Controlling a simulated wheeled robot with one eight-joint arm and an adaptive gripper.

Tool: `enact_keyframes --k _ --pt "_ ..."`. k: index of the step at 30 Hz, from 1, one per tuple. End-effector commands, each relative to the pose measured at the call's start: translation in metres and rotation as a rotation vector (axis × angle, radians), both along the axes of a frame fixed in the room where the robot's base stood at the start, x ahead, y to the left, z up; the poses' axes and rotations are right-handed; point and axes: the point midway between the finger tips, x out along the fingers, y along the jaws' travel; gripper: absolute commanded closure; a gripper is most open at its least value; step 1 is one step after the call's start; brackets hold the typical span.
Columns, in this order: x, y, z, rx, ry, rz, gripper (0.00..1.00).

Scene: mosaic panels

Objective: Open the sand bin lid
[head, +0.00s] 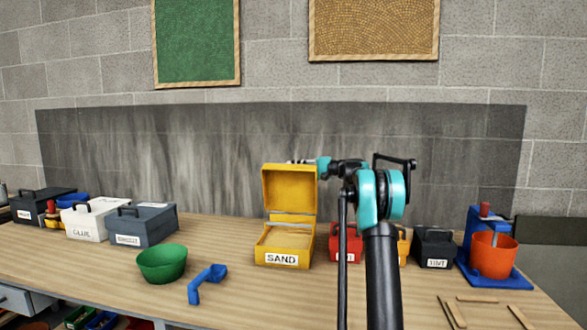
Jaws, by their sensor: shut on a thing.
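The yellow sand bin (266,258), labelled SAND, stands near the middle of the bench. Its lid (288,192) is up, standing about upright at the back of the bin, and pale sand (287,237) shows inside. My gripper (296,162) is at the top edge of the raised lid, shut on it. The gripper is small in this view, so its exact hold on the lid edge is hard to make out. My arm comes in from the right of the bin.
A green bowl (162,263) and a blue scoop (207,281) lie left of the bin. Closed grey (143,226) and white (90,220) boxes stand further left. A red box (345,244), a black box (433,248) and an orange pot (492,255) stand right. Wooden sticks lie front right.

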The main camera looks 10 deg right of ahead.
Motion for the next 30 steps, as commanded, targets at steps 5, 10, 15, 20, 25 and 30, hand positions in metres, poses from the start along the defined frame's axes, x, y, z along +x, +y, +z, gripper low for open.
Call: enact_keyframes --k 5,10,15,20,25,30 --pt "0.015 -0.005 -0.001 0.019 0.065 0.0 1.0" --pt "0.032 -0.011 -0.002 0.047 0.151 0.0 1.0" --pt "0.039 -0.013 -0.003 0.061 0.193 0.0 1.0" --pt "0.039 -0.013 -0.004 0.061 0.196 0.0 1.0" --pt "0.039 -0.014 -0.004 0.061 0.196 0.0 0.83" --pt "0.039 -0.013 -0.004 0.061 0.195 0.0 0.68"
